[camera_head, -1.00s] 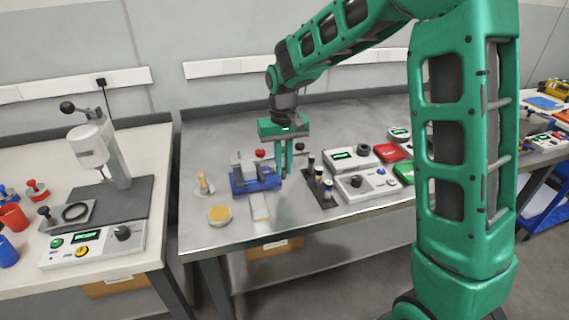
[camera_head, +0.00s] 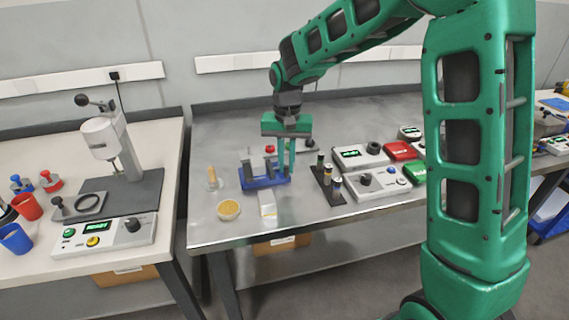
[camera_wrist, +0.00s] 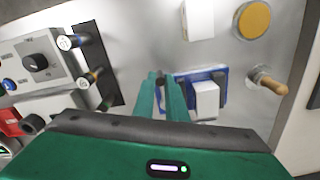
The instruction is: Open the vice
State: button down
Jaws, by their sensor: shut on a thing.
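The vice (camera_head: 264,183) has a blue base with grey upright jaws and stands on the metal bench. In the wrist view the blue vice (camera_wrist: 218,77) lies just right of my fingers, with a pale block-shaped jaw uppermost. My gripper (camera_head: 286,174) points straight down at the vice's right end. In the wrist view my gripper (camera_wrist: 161,80) is shut on a small dark part at that end, which looks like the vice's handle. My fingers hide most of this part, so its turn angle cannot be told. The gap between the jaws is hard to judge.
A yellow disc (camera_head: 228,210), a wooden-handled tool (camera_head: 212,178) and a pale block (camera_head: 267,204) lie left and in front of the vice. A dark rack of small cylinders (camera_head: 328,184) and white control boxes (camera_head: 375,184) stand close to the right.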

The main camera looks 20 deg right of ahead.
aim_at(286, 166)
jog(key=shift+a, duration=0.15)
jog(key=c, duration=1.8)
grip_release()
jog(key=shift+o, duration=0.2)
notch_tip(286, 166, up, 11)
jog(key=shift+f, duration=0.1)
